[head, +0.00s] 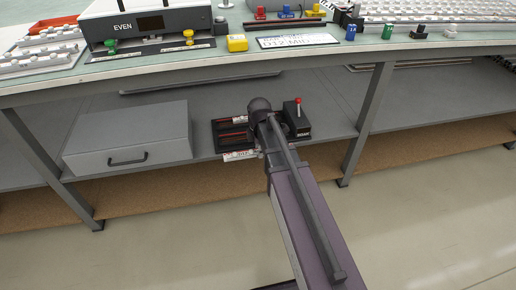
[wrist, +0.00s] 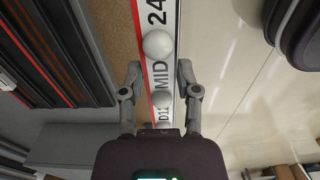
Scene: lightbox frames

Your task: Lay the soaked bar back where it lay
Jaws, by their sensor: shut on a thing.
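In the wrist view my gripper (wrist: 160,70) is shut on a white bar (wrist: 160,73) with a red edge stripe, two white round knobs and lettering that includes "MID". One finger is on each side of it. In the head view a white and red piece (head: 240,155) shows at the front of a dark slotted tray (head: 219,132), beside my arm. I cannot tell whether it is the same bar. My fingers are hidden there by my arm. A white plate (head: 298,40) with lettering lies at the tabletop's front edge.
The slotted tray and a dark box with a red-knobbed lever (head: 298,113) stand on the grey lower shelf, under the tabletop (head: 400,50). A grey drawer box (head: 130,140) stands left. Table legs (head: 366,120) flank this space. Small coloured blocks (head: 237,43) stand above.

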